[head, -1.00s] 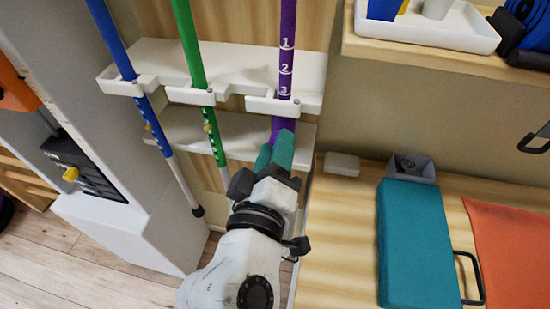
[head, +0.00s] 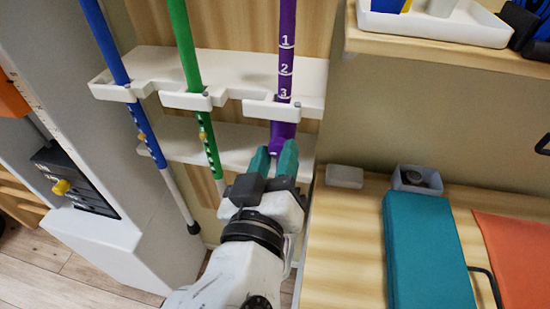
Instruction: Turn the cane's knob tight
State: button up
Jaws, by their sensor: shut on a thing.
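The purple cane (head: 286,60) stands in the right slot of the white rack, with white marks 1, 2 and 3 on its shaft. Below the rack's front lip is its wider purple lower part (head: 284,134). My gripper (head: 274,162) is at this lower part, its two teal fingers side by side, pointing up and away. It is shut on the cane's knob, which is mostly hidden between the fingers. I cannot tell from here how tight the knob is.
The white rack (head: 232,70) also holds a green cane (head: 186,45) and a blue cane (head: 107,42) to the left. At right, a wooden bench top (head: 345,235) bears a teal block (head: 428,250), a grey box (head: 417,181) and an orange cloth (head: 515,250). A shelf is above.

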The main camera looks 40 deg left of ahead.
jog(key=shift+f, duration=0.1)
jog(key=o, duration=1)
jog(key=shift+o, duration=0.2)
jog(key=shift+s, duration=0.1)
jog(key=v, duration=1)
jog(key=shift+s+d, duration=0.2)
jog(key=shift+s, duration=0.05)
